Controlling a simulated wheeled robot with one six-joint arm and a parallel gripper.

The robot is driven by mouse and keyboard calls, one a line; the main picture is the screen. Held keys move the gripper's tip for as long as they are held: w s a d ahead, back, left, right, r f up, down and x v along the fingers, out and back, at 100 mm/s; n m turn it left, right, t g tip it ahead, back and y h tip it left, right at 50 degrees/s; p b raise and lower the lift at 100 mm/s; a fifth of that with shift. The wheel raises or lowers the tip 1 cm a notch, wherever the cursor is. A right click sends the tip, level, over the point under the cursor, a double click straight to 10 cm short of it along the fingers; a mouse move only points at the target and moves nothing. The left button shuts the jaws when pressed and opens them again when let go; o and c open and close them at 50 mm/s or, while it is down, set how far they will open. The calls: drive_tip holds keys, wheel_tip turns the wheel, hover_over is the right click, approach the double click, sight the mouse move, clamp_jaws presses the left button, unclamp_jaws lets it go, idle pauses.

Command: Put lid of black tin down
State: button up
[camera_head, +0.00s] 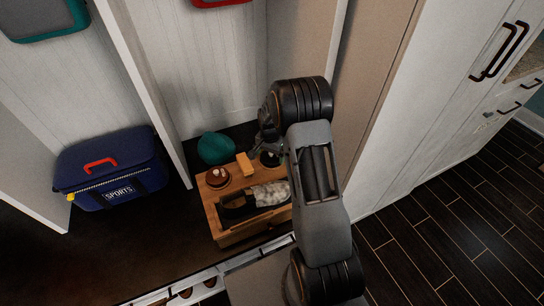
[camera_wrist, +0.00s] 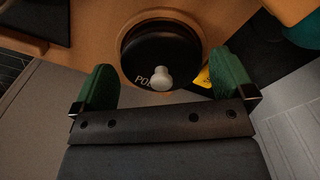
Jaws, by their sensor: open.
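The black tin (camera_wrist: 137,50) is round and dark and sits at the wooden surface in the wrist view. Its lid (camera_wrist: 185,57) has pale lettering beginning "PO" and a whitish knob (camera_wrist: 161,76). The lid lies within the tin's dark rim; I cannot tell how closely it is seated. My gripper (camera_wrist: 161,82) is open, with one green finger on each side of the knob and apart from it. In the head view, the black tin (camera_head: 270,159) is partly hidden under my gripper (camera_head: 268,147).
The wooden box (camera_head: 232,232) also holds a brown tin (camera_head: 217,178), a yellow block (camera_head: 245,164) and a brush with pale bristles (camera_head: 270,194). A teal round object (camera_head: 216,148) lies behind it. A blue sports bag (camera_head: 110,168) stands left beyond a white partition (camera_head: 150,95).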

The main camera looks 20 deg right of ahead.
drive_tip(key=shift+c, duration=0.5)
drive_tip(key=c, duration=0.6)
drive_tip(key=shift+c, duration=0.2)
